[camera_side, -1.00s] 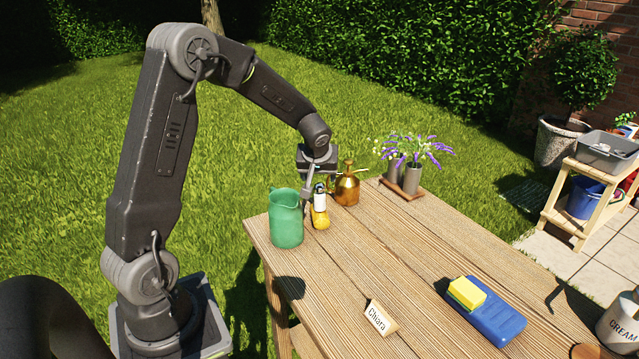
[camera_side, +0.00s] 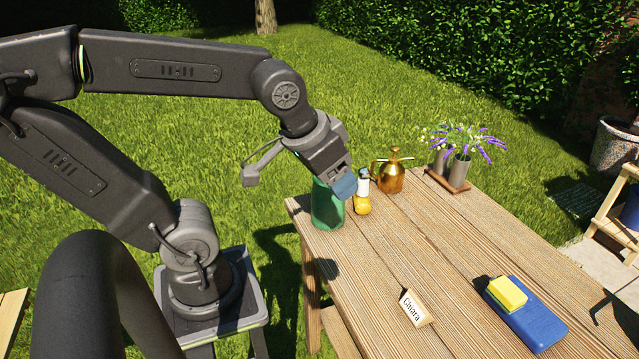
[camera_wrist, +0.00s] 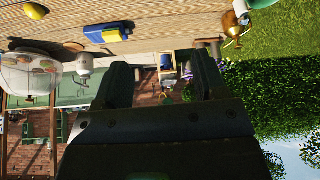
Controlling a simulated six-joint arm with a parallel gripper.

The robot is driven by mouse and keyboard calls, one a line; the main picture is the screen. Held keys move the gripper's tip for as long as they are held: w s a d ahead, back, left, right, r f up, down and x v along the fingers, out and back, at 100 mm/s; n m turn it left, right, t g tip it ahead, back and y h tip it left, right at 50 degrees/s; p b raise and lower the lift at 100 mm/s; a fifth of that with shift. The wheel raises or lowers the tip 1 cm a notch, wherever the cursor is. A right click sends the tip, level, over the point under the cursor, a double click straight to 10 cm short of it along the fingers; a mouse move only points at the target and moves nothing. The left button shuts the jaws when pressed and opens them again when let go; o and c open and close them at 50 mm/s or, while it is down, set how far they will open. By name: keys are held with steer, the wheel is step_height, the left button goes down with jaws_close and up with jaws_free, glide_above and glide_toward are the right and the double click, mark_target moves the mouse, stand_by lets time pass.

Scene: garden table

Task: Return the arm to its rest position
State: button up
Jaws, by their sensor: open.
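My gripper (camera_side: 340,178) hangs from my bent arm in the side view, just above and partly in front of the green jug (camera_side: 327,207) at the table's near-left end. Whether it touches the jug cannot be told. In the wrist view both fingers of my gripper (camera_wrist: 162,75) are spread apart with nothing between them; that view is upside down and looks outward across the garden. A yellow bottle with a white upper part (camera_side: 362,203) stands upright right beside the jug.
The wooden table (camera_side: 455,225) carries a brass sprayer (camera_side: 392,179), potted flowers (camera_side: 459,169), a "Chiara" name card (camera_side: 414,308) and a yellow sponge (camera_side: 508,293) on a blue block (camera_side: 530,322). Lawn (camera_side: 225,125) lies open behind my arm.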

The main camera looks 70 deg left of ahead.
steer(key=shift+s+d+f+m+h, duration=0.1)
steer(key=shift+s+d+m+h, duration=0.1)
steer(key=shift+s+d+m, duration=0.4)
steer(key=shift+s+d+m+h, duration=0.1)
steer(key=shift+s+d+h, duration=0.2)
steer(key=shift+s, duration=0.55)
